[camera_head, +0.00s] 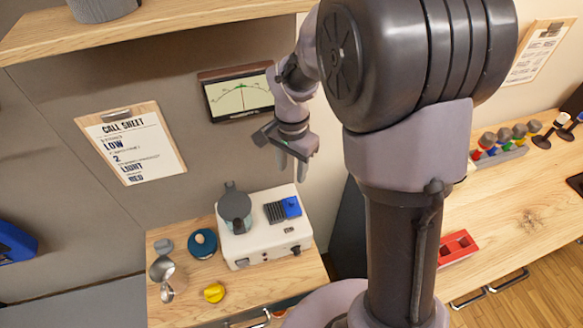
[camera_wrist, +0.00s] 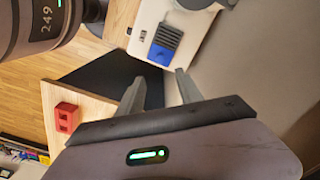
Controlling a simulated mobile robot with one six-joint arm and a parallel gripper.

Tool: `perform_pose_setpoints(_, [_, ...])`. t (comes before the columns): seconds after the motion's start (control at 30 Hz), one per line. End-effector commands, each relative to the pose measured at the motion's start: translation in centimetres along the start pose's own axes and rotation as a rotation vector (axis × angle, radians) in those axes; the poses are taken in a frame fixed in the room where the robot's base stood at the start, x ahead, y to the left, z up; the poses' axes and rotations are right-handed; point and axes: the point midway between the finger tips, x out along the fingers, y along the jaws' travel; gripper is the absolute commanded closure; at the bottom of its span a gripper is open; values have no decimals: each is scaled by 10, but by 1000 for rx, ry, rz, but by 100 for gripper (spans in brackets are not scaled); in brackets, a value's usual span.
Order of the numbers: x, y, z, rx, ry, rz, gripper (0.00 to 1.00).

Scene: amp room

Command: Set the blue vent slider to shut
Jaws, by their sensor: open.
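The blue vent slider (camera_head: 291,207) is on top of a white box-shaped machine (camera_head: 262,243). It sits at the right end of a dark slotted vent grille (camera_head: 273,212). In the wrist view the blue slider (camera_wrist: 162,55) shows just beyond the fingertips, with the dark grille (camera_wrist: 169,38) on its far side. My gripper (camera_head: 292,168) is open and empty, fingers pointing down, above the machine's back right part and apart from the slider. In the wrist view both fingers of my gripper (camera_wrist: 158,82) are spread with nothing between them.
A grey-green pot (camera_head: 235,208) stands on the machine left of the grille. A teal round item (camera_head: 202,243), a metal jug (camera_head: 172,277) and a yellow knob-like item (camera_head: 214,292) lie on the wooden counter. A small screen (camera_head: 240,95) and a call sheet (camera_head: 130,143) hang behind.

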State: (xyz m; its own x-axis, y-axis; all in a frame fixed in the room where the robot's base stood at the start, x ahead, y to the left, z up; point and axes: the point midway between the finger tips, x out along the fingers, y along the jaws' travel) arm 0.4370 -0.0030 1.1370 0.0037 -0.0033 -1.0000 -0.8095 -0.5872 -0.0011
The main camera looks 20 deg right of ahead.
Motion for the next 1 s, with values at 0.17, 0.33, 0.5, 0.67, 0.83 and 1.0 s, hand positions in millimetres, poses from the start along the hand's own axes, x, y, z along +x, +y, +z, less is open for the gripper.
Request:
perform_pose_setpoints(0.17, [61,1,1,1,-4,4,57])
perform_pose_setpoints(0.33, [107,1,1,0,-3,2,57])
perform_pose_setpoints(0.5, [132,0,1,-1,-1,0,57])
perform_pose_setpoints(0.67, [139,0,0,-1,0,-1,57])
perform_pose_setpoints(0.83, [139,0,0,-1,0,-1,57])
perform_pose_setpoints(1.0, [139,0,0,-1,0,-1,83])
